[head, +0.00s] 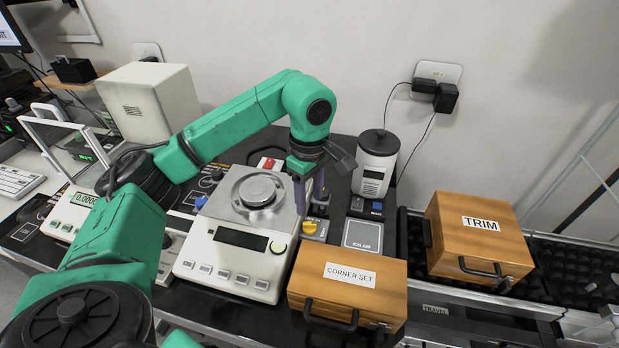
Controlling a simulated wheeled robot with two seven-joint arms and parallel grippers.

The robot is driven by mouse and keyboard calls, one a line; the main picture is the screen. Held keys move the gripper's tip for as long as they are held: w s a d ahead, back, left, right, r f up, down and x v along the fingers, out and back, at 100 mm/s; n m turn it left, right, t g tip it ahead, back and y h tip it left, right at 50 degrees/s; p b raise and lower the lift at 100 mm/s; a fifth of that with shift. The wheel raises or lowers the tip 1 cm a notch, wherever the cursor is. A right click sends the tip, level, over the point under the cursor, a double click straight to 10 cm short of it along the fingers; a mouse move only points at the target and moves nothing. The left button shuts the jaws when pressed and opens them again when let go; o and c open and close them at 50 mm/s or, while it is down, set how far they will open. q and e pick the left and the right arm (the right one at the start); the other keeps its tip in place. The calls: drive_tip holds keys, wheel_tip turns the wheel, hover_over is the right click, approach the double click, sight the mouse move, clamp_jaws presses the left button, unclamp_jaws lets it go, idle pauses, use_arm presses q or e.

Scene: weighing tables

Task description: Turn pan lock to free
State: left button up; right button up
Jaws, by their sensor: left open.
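A balance (240,240) stands on the black table with a round metal pan (258,192) on top and a dark, blank display. A yellow knob (309,228) sits on a small labelled block at the balance's right side; its label is too small to read, so I cannot tell which setting it is at. My left gripper (311,205) points down just above and behind this knob. Its purple fingers are apart, with nothing visible between them; whether they touch the knob is unclear. My right gripper is not in view.
A wooden CORNER SET box (347,287) stands close in front of the knob. An ION AIR plate (363,236) and a white canister (375,165) are to the right, and a TRIM box (478,240) is farther right. A red switch (268,163) is behind the balance.

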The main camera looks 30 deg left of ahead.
use_arm(q)
wheel_tip(320, 180, up, 7)
drive_tip(key=shift+f+p, duration=0.15)
drive_tip(key=shift+p, duration=0.2)
